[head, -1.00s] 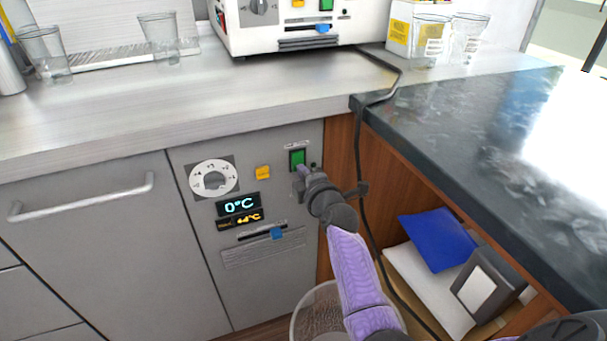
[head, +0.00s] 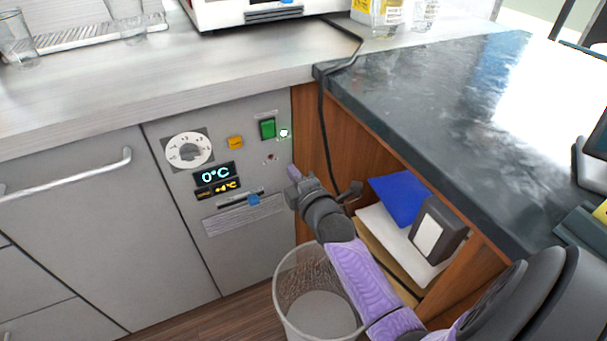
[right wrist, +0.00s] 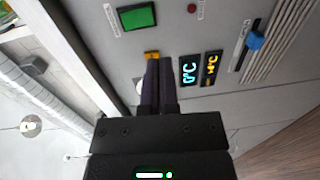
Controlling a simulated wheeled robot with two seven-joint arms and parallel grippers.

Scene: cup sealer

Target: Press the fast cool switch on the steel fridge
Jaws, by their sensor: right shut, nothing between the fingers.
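The steel fridge front (head: 235,265) carries a control panel. It has a green rocker switch (head: 268,128), a yellow button (head: 235,142), a white dial (head: 189,150), lit displays (head: 214,175) and a blue slider (head: 253,200). The small labels are too small to read, so I cannot tell which control is marked fast cool. My right gripper (head: 294,173) is shut and empty, below and right of the green switch, apart from it. In the right wrist view the shut fingers (right wrist: 158,64) point toward the panel, overlapping the yellow button (right wrist: 152,55); the green switch (right wrist: 138,16) is clear of them. My left gripper is out of view.
A small white light (head: 284,133) shows beside the green switch, with a dark red dot (head: 270,157) below. A waste bin (head: 318,310) stands under my right arm. A dark counter (head: 440,115) and an open wooden shelf (head: 325,165) lie to the right; a black cable hangs there.

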